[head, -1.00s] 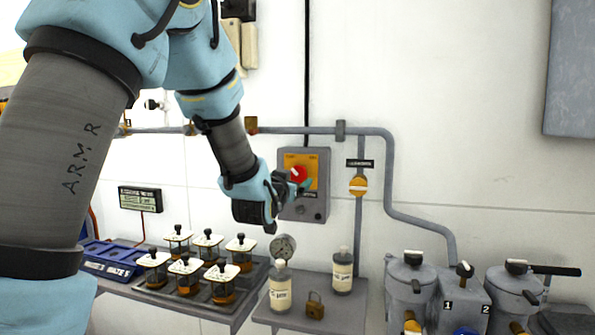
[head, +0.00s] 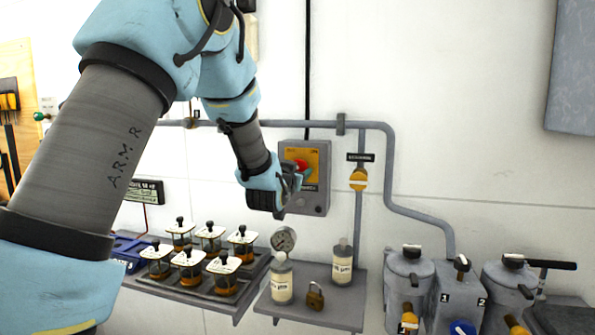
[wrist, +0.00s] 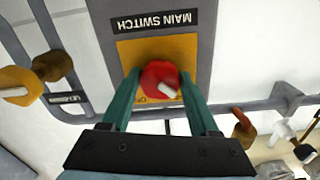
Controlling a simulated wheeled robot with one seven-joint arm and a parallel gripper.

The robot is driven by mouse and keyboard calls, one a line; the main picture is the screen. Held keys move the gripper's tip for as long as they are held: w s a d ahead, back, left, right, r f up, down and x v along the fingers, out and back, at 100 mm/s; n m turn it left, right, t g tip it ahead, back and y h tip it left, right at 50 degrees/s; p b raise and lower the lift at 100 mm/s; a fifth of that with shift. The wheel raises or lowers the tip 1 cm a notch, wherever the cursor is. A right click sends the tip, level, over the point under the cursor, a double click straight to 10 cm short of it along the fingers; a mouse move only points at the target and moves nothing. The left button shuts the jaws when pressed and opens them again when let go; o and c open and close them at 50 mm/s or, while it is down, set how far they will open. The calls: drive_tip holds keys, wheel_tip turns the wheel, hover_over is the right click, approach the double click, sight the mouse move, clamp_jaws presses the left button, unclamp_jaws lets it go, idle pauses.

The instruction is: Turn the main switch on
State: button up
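The main switch is a red round knob (wrist: 160,80) with a white mark, on an orange plate in a grey wall box (wrist: 158,22) labelled MAIN SWITCH. The wrist view shows the box upside down, with the mark pointing to the lower right. My gripper (wrist: 160,88) has its two green fingers spread, one on each side of the knob. I cannot tell whether they touch it. In the head view, my gripper (head: 298,180) is in front of the box (head: 318,203) and hides part of the knob (head: 301,165).
A yellow valve handle (head: 358,179) is on a pipe right of the box. Grey canisters (head: 410,272) stand at right.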

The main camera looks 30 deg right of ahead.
drive_tip(key=c, duration=0.8)
